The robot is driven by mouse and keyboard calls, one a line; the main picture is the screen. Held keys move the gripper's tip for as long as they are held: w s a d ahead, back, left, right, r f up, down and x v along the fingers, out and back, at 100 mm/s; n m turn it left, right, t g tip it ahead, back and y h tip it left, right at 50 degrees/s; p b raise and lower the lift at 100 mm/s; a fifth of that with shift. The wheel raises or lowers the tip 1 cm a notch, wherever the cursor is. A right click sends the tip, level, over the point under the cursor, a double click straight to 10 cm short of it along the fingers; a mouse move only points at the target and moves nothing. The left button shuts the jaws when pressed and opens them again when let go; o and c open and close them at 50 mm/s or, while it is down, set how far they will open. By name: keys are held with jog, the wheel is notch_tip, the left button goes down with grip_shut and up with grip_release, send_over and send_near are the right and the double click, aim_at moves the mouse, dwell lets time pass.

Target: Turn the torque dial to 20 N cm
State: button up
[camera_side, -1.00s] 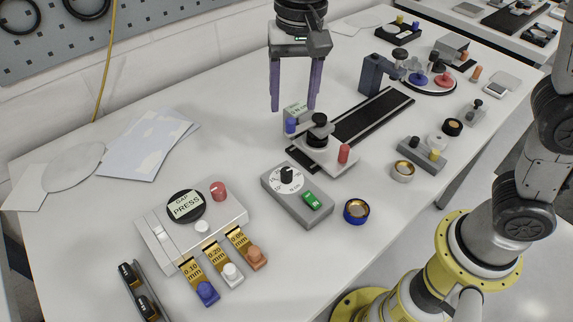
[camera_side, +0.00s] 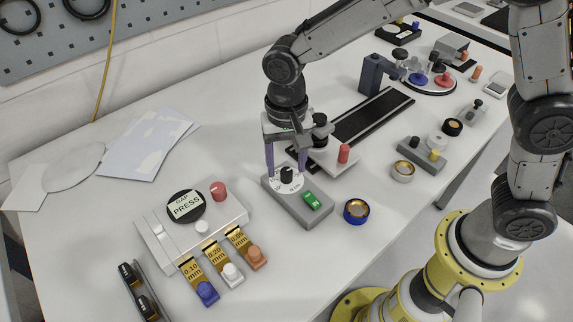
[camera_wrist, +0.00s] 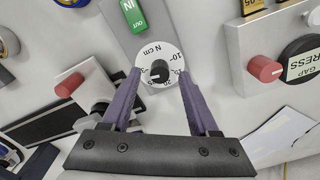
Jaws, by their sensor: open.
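The torque dial is a white disc (camera_wrist: 148,61) with a black knob (camera_wrist: 159,71) and printed marks including "N cm" and 10. It sits on a grey box (camera_side: 305,206) that also carries a green IN/OUT switch (camera_side: 311,200). In the side view the black knob (camera_side: 286,174) stands upright. My gripper (camera_side: 287,168) is above the dial, pointing down, with its purple fingers apart. In the wrist view my gripper (camera_wrist: 161,80) is open, with one finger on each side of the knob and gaps to it. I cannot tell which mark the knob points to.
A gap press (camera_side: 190,222) with a red knob stands to the left. A stand with a black knob and a red-topped peg (camera_side: 343,153) is close behind right. A blue-rimmed cup (camera_side: 356,211) sits to the right.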

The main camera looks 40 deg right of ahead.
jog(key=shift+f, duration=0.6)
grip_shut()
